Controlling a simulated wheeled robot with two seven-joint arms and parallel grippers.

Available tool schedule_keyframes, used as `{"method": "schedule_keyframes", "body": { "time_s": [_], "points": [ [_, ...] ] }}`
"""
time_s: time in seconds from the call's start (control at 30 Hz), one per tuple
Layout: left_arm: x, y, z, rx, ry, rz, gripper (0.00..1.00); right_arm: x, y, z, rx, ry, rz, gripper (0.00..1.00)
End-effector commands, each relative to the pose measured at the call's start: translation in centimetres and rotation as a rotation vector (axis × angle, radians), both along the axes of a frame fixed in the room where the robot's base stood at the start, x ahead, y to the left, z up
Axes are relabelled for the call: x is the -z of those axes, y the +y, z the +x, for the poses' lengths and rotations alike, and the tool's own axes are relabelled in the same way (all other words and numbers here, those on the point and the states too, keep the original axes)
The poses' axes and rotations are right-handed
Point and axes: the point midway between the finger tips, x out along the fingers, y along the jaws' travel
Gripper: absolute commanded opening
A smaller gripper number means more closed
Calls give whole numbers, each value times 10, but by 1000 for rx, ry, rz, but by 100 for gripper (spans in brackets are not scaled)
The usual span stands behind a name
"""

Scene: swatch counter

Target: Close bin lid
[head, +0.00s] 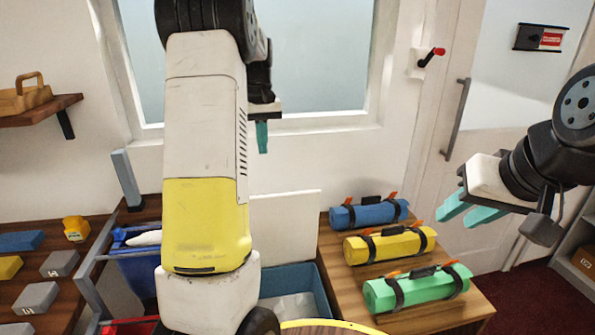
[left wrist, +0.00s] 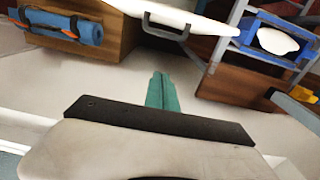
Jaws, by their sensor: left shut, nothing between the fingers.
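A blue-grey bin (head: 318,275) stands below the window, partly hidden behind my left arm. Its white lid (head: 290,222) stands raised at the back of the bin; the left part is hidden by the arm. In the left wrist view a white panel with a grey handle (left wrist: 166,30), apparently the lid, shows beyond the fingertips. My left gripper (head: 262,137) is shut and empty, above the lid and apart from it in the head view; its teal fingers also show in the left wrist view (left wrist: 161,90).
A wooden counter (head: 440,318) right of the bin carries blue, yellow and green strapped rolls (head: 416,287). Left are a grey rack (head: 90,292) with a blue tub (head: 138,272) holding something white, and a wooden surface with several coloured blocks. A door (head: 440,150) is behind.

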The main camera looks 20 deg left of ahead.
Motion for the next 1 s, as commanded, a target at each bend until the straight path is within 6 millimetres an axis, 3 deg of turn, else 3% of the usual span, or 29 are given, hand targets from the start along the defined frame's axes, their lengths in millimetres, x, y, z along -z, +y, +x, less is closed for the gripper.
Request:
{"method": "schedule_keyframes", "body": {
  "time_s": [0.17,0.6,0.8,1.0],
  "points": [
    [16,1,1,-3,7,2,0,0,0,0,0,0,0,34],
    [106,1,2,-2,7,1,0,0,0,0,0,0,0,34],
    [108,-12,-22,0,2,1,0,0,0,0,0,0,0,34],
    [111,-16,-31,-2,2,2,0,0,0,0,0,0,0,34]
  ]
}}
